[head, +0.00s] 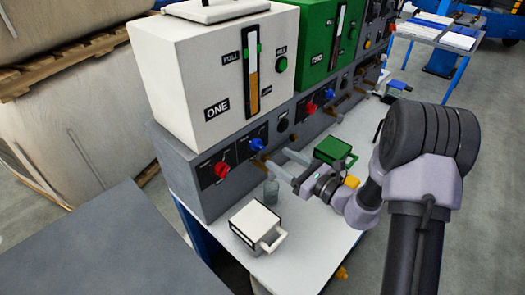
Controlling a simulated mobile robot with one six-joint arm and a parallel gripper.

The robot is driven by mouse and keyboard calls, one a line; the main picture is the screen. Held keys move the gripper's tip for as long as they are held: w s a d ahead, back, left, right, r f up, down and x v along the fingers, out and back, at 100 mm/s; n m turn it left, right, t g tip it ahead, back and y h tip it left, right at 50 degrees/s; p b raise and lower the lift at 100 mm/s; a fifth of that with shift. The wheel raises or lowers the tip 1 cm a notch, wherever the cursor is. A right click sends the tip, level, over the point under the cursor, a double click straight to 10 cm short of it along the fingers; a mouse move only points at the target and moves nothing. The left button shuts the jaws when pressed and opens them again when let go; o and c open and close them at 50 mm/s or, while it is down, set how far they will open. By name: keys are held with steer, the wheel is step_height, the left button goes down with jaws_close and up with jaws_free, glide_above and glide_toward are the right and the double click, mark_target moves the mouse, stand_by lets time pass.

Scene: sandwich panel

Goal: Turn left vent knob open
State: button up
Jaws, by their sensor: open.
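On the grey panel under the white box marked ONE, a red knob (221,169) sits at the left and a blue knob (257,144) to its right. Their labels are too small to read, so I cannot tell which is the vent knob. My gripper (276,159) is open, its two pale fingers spread and pointing at the panel, below and right of the blue knob. Nothing shows between the fingers, and they appear apart from both knobs. A second red knob (311,107) and blue knob (330,94) sit under the green box marked TWO.
A green container (334,150) stands behind my wrist. Brown spouts (258,164) jut from the panel. A grey surface (110,245) lies at front left.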

mark_target(262, 148)
steer(key=b+x, duration=0.1)
steer(key=x, duration=0.7)
steer(key=shift+c, duration=0.5)
jaws_close()
